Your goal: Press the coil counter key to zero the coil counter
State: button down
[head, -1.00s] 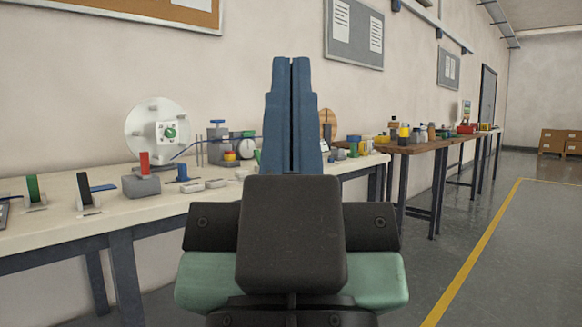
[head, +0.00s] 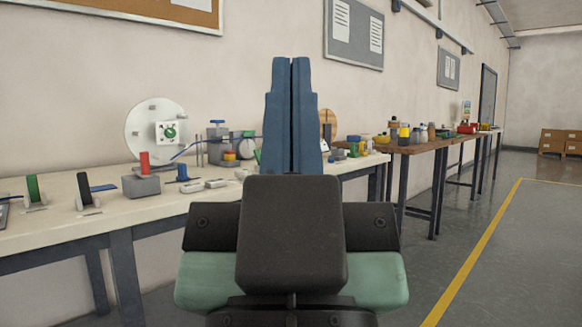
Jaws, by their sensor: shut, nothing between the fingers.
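My gripper (head: 291,60) is raised in front of the head camera, its two blue fingers together and pointing up, with nothing between them. It is apart from the bench in this view. A small grey device with a round white dial face (head: 243,148) stands near the back of the cream bench, just left of my fingers. I cannot tell whether it is the coil counter, and no counter key can be made out. My fingers and wrist hide part of the bench behind them.
The cream bench (head: 50,222) carries a white disc (head: 137,125) with a green knob, a grey block with a red upright (head: 145,163), and green and black uprights. A brown table (head: 412,149) with bottles stands farther right. The floor at right is clear.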

dwell(0.4)
notch_tip(320, 180, up, 46)
jog(key=p, duration=4.6)
